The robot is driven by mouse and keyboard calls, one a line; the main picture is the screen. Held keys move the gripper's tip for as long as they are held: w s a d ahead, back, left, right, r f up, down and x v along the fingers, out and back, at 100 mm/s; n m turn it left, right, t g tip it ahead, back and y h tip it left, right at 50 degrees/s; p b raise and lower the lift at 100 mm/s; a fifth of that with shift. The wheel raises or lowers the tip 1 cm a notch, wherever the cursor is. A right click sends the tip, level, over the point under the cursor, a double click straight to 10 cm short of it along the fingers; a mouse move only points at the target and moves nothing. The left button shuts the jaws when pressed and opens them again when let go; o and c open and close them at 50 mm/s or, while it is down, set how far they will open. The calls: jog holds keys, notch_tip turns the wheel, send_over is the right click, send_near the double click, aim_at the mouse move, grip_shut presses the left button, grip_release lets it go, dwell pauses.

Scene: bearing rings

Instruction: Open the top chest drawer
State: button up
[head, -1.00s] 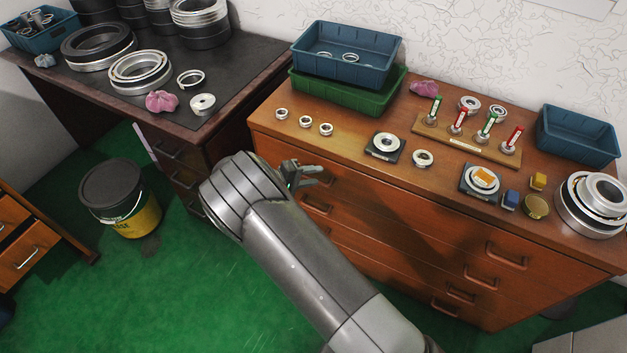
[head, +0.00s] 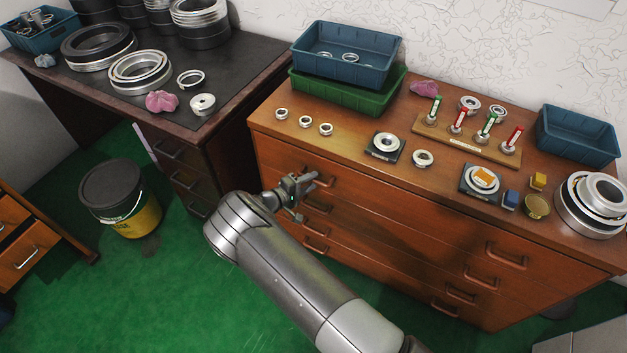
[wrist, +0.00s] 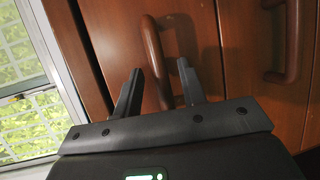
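The brown wooden chest stands at the right in the head view, its top drawer (head: 420,222) flush with the front. The top drawer has a right handle (head: 507,257) and a left handle, which my gripper (head: 303,187) partly covers. In the wrist view a reddish-brown bar handle (wrist: 153,50) lies between the two fingers of my gripper (wrist: 160,72). The fingers are apart, with gaps beside the bar, so the gripper is open. Contact with the handle cannot be told. A lower drawer's handle (wrist: 291,45) shows at the right of the wrist view.
Rings, a green crate (head: 345,95), blue bins (head: 578,138) and a gauge stand (head: 465,143) sit on the chest top. A dark desk (head: 240,75) stands to the left. A bucket (head: 120,198) stands on the green floor, which is otherwise open in front.

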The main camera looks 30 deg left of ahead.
jog(key=shift+x, duration=0.95)
jog(key=shift+c, duration=0.2)
grip_shut()
